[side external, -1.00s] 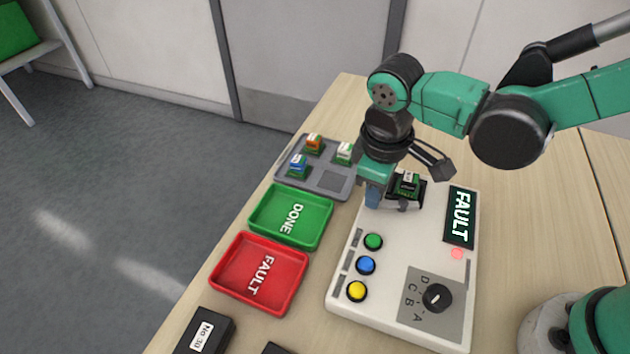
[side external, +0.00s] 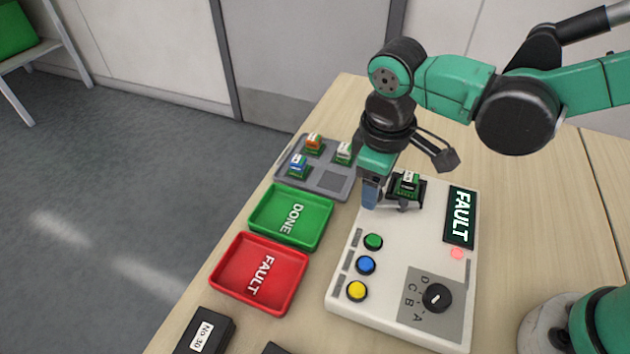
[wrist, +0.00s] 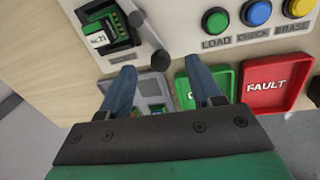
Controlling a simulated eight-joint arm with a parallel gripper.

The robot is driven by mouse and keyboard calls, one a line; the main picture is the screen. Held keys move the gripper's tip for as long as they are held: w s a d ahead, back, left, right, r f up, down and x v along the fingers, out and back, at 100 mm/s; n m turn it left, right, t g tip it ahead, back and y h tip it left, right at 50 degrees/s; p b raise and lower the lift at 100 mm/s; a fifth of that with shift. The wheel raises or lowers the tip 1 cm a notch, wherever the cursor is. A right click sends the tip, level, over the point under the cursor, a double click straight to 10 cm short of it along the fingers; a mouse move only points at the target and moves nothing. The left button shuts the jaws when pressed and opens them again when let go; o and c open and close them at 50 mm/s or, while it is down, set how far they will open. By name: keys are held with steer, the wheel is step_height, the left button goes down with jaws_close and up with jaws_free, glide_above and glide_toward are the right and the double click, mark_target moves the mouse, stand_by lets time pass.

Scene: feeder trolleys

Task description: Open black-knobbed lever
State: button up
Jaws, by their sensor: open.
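The black-knobbed lever (wrist: 149,38) is beside the socket on the white test panel. Its dark round knob (wrist: 160,60) points toward my gripper, roughly between the lines of my two fingers. In the side external view the lever (side external: 403,207) is small and partly hard to make out beside my gripper. A green module with a white label (wrist: 97,38) sits in the black socket; it also shows in the side external view (side external: 408,184). My gripper (wrist: 163,78) is open, its blue fingers apart and empty. In the side view my gripper (side external: 370,194) is over the panel's left edge.
The panel (side external: 400,255) has green, blue and yellow buttons, a dial (side external: 437,297) and a lit FAULT display (side external: 460,217). Left of it are a green DONE tray (side external: 260,225), a red FAULT tray (side external: 225,265) and a grey module holder (side external: 332,180).

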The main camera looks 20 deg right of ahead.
mark_target(411, 178)
steer(key=shift+s+a+r, duration=0.1)
steer(key=shift+r, duration=0.95)
steer(key=shift+s+a+r, duration=0.1)
steer(key=shift+r, duration=0.9)
steer(key=shift+o, duration=0.8)
steer(key=d+y, duration=0.1)
steer(key=d, duration=0.2)
steer(key=d+f+n+t+y, duration=0.1)
steer(key=d+y, duration=0.1)
steer(key=d, duration=0.1)
steer(key=d+t+y, duration=0.1)
steer(key=d, duration=0.2)
steer(key=shift+s+f, duration=0.15)
steer(key=shift+f, duration=0.1)
steer(key=shift+x, duration=2.7)
steer(key=shift+a, duration=0.1)
